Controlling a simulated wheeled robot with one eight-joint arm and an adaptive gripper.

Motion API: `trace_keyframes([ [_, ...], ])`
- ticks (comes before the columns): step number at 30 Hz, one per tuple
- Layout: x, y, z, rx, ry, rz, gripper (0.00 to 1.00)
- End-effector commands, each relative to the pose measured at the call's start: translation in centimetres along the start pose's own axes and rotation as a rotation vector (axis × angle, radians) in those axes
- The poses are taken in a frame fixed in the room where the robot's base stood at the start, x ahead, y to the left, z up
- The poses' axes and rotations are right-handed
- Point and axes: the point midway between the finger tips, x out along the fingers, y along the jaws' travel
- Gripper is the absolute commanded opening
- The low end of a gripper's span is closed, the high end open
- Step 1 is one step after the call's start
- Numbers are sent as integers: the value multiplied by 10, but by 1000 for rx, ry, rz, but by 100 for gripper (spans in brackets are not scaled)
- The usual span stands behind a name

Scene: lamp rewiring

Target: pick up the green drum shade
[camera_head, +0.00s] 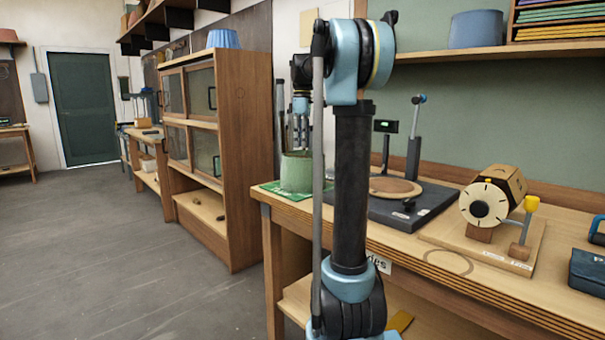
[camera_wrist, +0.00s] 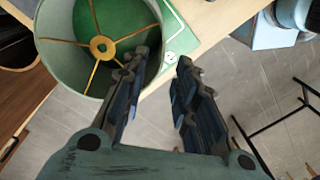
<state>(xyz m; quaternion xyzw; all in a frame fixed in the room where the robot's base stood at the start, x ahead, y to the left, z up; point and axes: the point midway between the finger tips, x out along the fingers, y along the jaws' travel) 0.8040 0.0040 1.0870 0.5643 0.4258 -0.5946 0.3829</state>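The green drum shade (camera_head: 296,175) stands upright on a green mat (camera_head: 270,186) at the left end of the workbench. In the wrist view the shade (camera_wrist: 60,62) shows its open top, with brass spokes meeting at a central ring. My gripper (camera_head: 300,140) points down just above the shade's rim. In the wrist view my gripper (camera_wrist: 162,68) is open and empty. One finger overlaps the shade's opening and the other is outside its wall, so the near rim shows between them. I cannot tell how deep the fingertips are. My arm hides part of the bench.
A dark base with a round wooden disc (camera_head: 396,187) and posts stands right of the shade. A dial device (camera_head: 490,203) on a wooden board is further right. A cabinet (camera_head: 238,150) stands left, across a gap. The shade is close to the workbench's left edge (camera_head: 266,207).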

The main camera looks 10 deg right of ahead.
Motion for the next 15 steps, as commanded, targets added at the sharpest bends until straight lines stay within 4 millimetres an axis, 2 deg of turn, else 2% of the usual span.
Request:
trace_keyframes([
  [9, 56, 0, 1, 3, 0, 0, 27],
  [15, 84, 0, 1, 3, 0, 0, 27],
])
